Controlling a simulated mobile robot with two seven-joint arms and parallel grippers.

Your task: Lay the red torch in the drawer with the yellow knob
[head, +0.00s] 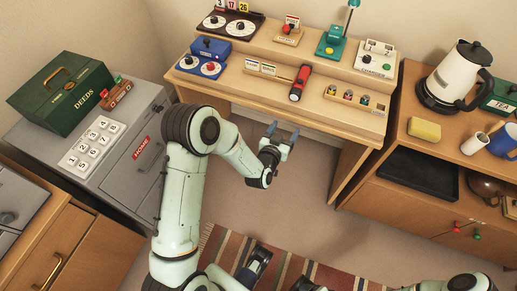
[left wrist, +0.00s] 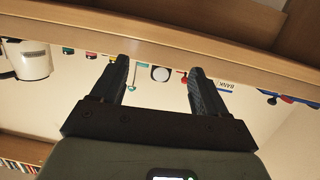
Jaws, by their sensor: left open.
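The red torch (head: 300,83), red with black parts, lies on the front level of the wooden desk, right of centre. My left gripper (head: 282,132) is open and empty in front of the desk, apart from the torch. In the left wrist view its two fingers (left wrist: 155,85) are spread with nothing held between them, and I cannot make out the torch for certain. I see no drawer with a yellow knob clearly. The right cabinet's front has a red knob (head: 456,227) and a green knob (head: 477,237). My right gripper does not show clearly.
The desk edge (head: 250,103) lies just beyond my left gripper. A grey cabinet (head: 120,155) with a green deeds box (head: 62,92) stands left. A wooden unit (head: 62,245) with a brass handle is at lower left. A black tray (head: 418,177) is at right.

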